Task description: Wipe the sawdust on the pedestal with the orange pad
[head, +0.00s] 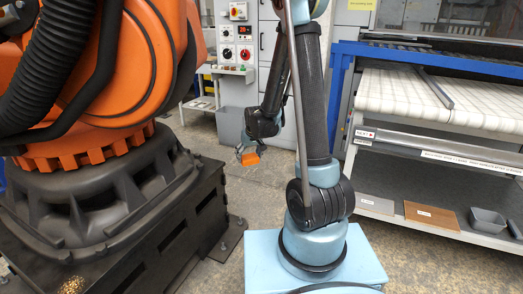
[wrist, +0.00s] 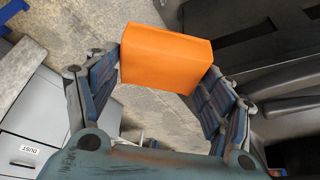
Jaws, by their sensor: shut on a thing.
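The orange pad (head: 251,159) is a small block held in the air past the pedestal's far right side. It fills the upper middle of the wrist view (wrist: 165,58). My gripper (head: 245,150) is shut on it, with one finger on each side of the pad. The black pedestal (head: 150,240) stands at the left under a large orange robot arm. My gripper is well away from the sawdust.
The orange robot (head: 110,85) and its ribbed black base rise over the pedestal's top. A grey bin (head: 231,126) stands behind my gripper; a box labelled DUST (wrist: 28,150) shows in the wrist view. A blue-framed bench (head: 440,95) with a low shelf stands at right.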

